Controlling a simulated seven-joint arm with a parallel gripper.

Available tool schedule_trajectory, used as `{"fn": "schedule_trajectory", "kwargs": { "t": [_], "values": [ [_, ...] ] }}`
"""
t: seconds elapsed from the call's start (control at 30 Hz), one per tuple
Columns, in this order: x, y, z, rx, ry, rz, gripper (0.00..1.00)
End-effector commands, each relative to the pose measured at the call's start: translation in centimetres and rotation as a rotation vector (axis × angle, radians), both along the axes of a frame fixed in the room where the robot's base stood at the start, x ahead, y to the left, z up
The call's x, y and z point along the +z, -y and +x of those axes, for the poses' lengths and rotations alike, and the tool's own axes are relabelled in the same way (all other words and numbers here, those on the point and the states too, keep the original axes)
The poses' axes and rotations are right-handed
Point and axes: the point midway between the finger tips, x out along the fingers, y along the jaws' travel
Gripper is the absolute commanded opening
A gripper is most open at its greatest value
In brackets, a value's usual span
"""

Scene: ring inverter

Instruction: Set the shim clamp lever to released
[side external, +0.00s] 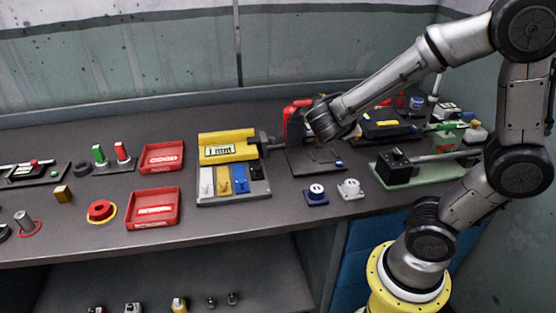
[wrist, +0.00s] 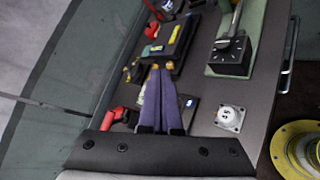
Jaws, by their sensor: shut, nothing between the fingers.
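A red clamp-like part (side external: 292,108) stands at the back of a dark plate (side external: 300,160), partly hidden behind my wrist; red parts also show left of my fingers in the wrist view (wrist: 110,118). I cannot tell for sure that this is the shim clamp or how its lever is set. A black block with a long grey lever (side external: 440,156) sits on a green plate to the right; it also shows in the wrist view (wrist: 232,52). My gripper (wrist: 160,68) is shut and empty, its purple fingers together over the bench. Its fingertips are not clear in the side view.
A yellow-topped device (side external: 228,150) with coloured switches stands left of the plate. Red trays (side external: 153,208) lie further left. A blue socket (side external: 316,195) and a white socket (side external: 350,188) sit in front. A black case with a yellow label (side external: 385,125) lies behind right.

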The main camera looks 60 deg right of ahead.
Motion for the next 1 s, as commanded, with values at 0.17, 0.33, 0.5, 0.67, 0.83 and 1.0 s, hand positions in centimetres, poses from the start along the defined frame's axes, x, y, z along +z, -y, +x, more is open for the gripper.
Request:
{"fn": "schedule_trajectory", "kwargs": {
  "t": [0.17, 0.33, 0.5, 0.67, 0.83, 1.0],
  "values": [
    [-1.9, -1.1, 6.4, 0.237, -0.210, -0.275, 0.00],
    [-6.9, -4.8, 12.0, 0.524, -0.394, -0.495, 0.00],
    [-13.5, -8.5, 13.9, 0.764, -0.551, -0.603, 0.00],
    [-17.5, -9.6, 13.0, 0.850, -0.657, -0.618, 0.00],
    [-18.4, -10.2, 12.7, 0.876, -0.685, -0.623, 0.00],
    [-18.3, -10.2, 12.7, 0.875, -0.682, -0.623, 0.00]
  ]
}}
